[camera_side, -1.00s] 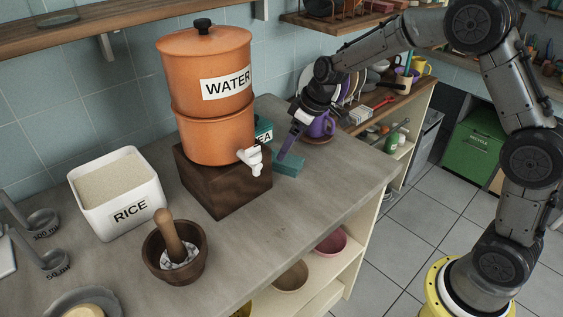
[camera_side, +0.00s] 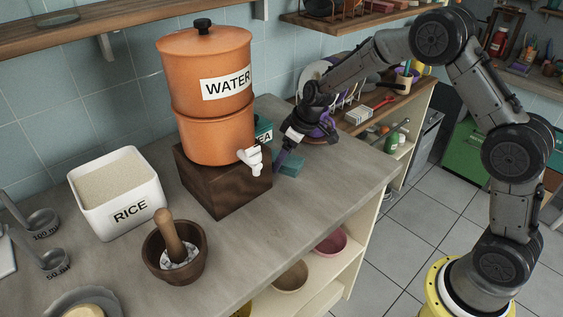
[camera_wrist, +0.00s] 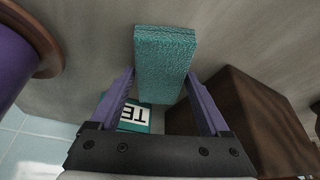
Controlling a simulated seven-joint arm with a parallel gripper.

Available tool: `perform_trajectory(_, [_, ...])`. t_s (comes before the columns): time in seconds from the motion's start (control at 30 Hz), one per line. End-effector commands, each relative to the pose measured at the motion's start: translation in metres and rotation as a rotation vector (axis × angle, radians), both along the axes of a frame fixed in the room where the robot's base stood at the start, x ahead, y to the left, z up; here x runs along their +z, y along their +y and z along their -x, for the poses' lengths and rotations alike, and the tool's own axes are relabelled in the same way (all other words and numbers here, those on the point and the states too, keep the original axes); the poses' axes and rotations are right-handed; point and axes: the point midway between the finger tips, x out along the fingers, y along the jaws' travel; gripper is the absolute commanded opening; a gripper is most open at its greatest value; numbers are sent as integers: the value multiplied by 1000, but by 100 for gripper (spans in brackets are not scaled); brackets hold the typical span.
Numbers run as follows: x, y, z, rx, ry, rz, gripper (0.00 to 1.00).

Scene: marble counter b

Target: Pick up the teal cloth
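The teal cloth (camera_side: 292,164) is a folded block on the counter, to the right of the dark wooden stand. In the wrist view the cloth (camera_wrist: 163,55) lies ahead of my fingertips, roughly centred between them. My gripper (camera_side: 281,167) points down at the cloth's left part in the side view and hides some of it. In the wrist view my gripper (camera_wrist: 159,72) is open, with one purple finger on each side of the cloth and nothing visibly held. I cannot tell whether the fingers touch the cloth.
The dark wooden stand (camera_side: 222,190) bears the orange water dispenser (camera_side: 212,100), whose white tap (camera_side: 252,158) sticks out near my gripper. A teal tea box (camera_side: 264,131) stands behind. A purple vessel (camera_side: 328,128) is close to the right. The front right counter is clear.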

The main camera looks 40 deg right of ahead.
Motion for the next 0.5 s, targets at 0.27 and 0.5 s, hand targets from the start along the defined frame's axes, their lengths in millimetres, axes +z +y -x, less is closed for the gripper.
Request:
perform_trajectory(0.27, [0, 0, 0, 0, 0, 0, 28])
perform_trajectory(0.5, [1, 0, 0, 0, -1, 0, 11])
